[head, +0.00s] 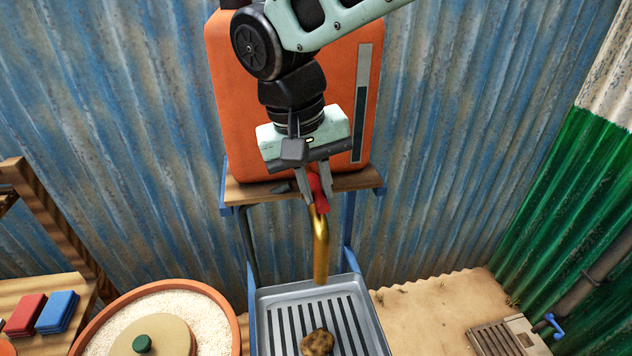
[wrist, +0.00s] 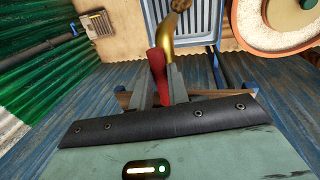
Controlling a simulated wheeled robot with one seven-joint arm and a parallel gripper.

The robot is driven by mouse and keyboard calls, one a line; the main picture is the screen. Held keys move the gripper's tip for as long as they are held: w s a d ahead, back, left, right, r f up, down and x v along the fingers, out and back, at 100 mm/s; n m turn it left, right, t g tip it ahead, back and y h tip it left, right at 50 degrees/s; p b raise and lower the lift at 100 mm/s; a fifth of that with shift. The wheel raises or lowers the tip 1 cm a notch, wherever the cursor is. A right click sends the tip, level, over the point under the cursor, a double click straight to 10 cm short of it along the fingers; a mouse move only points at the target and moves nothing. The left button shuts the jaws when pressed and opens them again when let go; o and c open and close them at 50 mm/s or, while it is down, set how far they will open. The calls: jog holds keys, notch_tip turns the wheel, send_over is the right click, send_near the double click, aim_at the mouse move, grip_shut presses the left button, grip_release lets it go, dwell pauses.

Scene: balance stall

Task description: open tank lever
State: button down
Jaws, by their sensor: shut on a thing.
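The orange tank (head: 295,100) stands on a wooden shelf with a blue frame, with a dark level strip on its right side. A red lever (head: 319,192) sits above the brass spout (head: 321,245) at the tank's front. My gripper (head: 318,195) is shut on the red lever. In the wrist view the red lever (wrist: 159,75) lies between the finger ends of my gripper (wrist: 163,85), with the brass spout (wrist: 162,28) just beyond. My gripper hides the lever's root and part of the tank front. I see no water coming from the spout.
A grey slotted tray (head: 281,323) lies under the spout with a brown lump (head: 318,343) on it. A round tub of white grains (head: 187,307) stands at left, beside red (head: 25,315) and blue (head: 58,312) blocks. A floor drain (head: 497,340) and blue tap (head: 554,325) are at right.

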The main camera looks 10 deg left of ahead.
jog(key=c, duration=1.3)
grip_release()
jog(key=shift+c, duration=0.2)
jog(key=s+a+r+b, duration=0.1)
jog(key=a+r, duration=0.2)
jog(key=r, duration=1.4)
jog(key=shift+s+b, duration=0.2)
jog(key=shift+b, duration=0.1)
jog(key=shift+r, duration=0.1)
jog(key=s+d+f+n+y+b, duration=0.1)
jog(key=s+d+f, duration=0.4)
jog(key=d+f, duration=0.3)
jog(key=s+d+f+b, duration=0.1)
jog(key=s+d+f, duration=0.3)
jog(key=d+f, duration=0.5)
jog(key=s+d+f+n+g+y+b, duration=0.1)
jog(key=s+d+f, duration=0.4)
jog(key=d+f, duration=0.3)
jog(key=shift+s+d+f+n+y, duration=0.3)
jog(key=shift+s+d, duration=0.05)
jog(key=shift+d, duration=0.3)
